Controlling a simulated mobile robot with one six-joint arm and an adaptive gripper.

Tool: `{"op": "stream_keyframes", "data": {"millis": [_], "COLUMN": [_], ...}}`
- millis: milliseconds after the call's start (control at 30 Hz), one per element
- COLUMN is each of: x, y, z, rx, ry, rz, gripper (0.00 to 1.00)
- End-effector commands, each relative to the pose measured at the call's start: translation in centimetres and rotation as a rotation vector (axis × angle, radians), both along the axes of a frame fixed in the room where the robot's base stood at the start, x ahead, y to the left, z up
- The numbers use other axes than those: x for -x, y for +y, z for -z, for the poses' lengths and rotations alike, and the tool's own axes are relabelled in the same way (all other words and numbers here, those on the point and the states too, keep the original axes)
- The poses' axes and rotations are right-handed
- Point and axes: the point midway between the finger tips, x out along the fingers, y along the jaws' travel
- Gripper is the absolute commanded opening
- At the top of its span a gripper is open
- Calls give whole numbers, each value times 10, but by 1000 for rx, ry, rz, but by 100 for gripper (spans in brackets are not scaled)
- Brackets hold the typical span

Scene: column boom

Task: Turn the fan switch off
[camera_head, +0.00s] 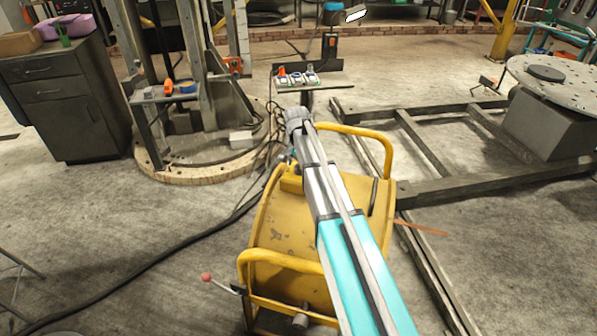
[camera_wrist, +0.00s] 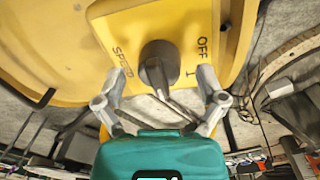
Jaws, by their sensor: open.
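The yellow fan (camera_head: 283,228) stands on the floor under my arm in the head view. In the wrist view its yellow control plate (camera_wrist: 118,32) carries a dark grey switch knob (camera_wrist: 158,64), with "SPEED" printed on the left, "OFF" on the right and a line mark near "OFF". The knob's narrow grip points down and slightly right in the picture; its exact setting is hard to tell. My gripper (camera_wrist: 162,74) is open, with one finger on each side of the knob and gaps visible. In the head view my arm hides the switch, and the fingers cannot be made out.
Yellow tube handles (camera_head: 385,150) rise from the fan. A black cable (camera_head: 130,272) crosses the floor at left. A round-based column stand (camera_head: 185,172) is behind left, a dark metal frame (camera_head: 445,192) at right. A dark drawer cabinet (camera_head: 65,110) stands far left.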

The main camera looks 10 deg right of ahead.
Motion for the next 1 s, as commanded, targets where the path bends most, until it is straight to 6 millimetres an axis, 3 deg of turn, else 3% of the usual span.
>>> {"op": "stream_keyframes", "data": {"millis": [567, 1000], "x": [0, 0], "y": [0, 0], "z": [8, 9], "rx": [0, 0], "ry": [0, 0], "rz": [-1, -1], "gripper": [90, 10]}}
